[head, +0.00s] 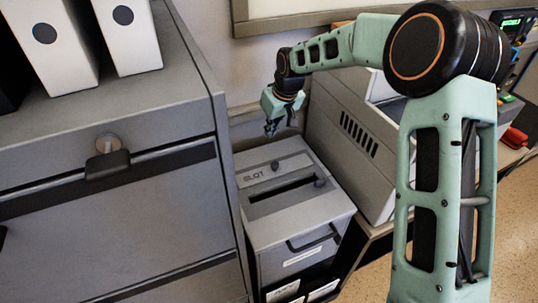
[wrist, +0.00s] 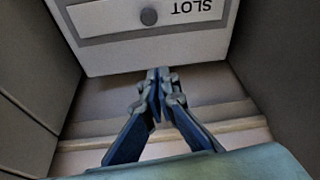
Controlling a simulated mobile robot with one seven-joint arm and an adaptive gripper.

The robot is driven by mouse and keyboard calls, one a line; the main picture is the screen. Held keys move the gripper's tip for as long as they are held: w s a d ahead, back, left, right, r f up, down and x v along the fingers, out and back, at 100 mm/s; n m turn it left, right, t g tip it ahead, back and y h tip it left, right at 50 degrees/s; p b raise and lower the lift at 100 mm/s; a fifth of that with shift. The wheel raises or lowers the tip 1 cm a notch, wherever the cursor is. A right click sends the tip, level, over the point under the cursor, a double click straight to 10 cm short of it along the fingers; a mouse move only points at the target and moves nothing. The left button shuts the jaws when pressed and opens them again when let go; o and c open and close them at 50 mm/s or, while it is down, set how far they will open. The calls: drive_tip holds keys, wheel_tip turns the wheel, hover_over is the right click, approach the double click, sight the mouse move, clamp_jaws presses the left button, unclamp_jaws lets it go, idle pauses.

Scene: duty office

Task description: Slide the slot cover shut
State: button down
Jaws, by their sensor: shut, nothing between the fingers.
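A grey box labelled SLOT (head: 262,235) stands between a cabinet and a larger grey machine. On its top is a light grey slot cover (head: 258,176) with a small dark knob (head: 275,165). My gripper (head: 271,132) is above and behind the box's back edge, apart from the knob. Its fingertips (wrist: 159,73) are together and empty.
A tall grey cabinet (head: 110,210) with white binders (head: 52,45) stands close on the left. The grey machine (head: 352,140) stands close on the right. The box's front has a dark handle (head: 313,240). A narrow gap lies behind the box.

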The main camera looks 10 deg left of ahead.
sight(275, 167)
drive_tip(key=p+x, duration=0.1)
drive_tip(key=x, duration=0.9)
drive_tip(key=shift+f, duration=0.15)
drive_tip(key=shift+s+d+p, duration=0.45)
drive_tip(key=shift+s+d, duration=0.6)
drive_tip(key=shift+d, duration=0.05)
drive_tip(key=shift+s+d+f, duration=0.15)
drive_tip(key=shift+s+d, duration=0.15)
drive_tip(key=shift+d, duration=0.05)
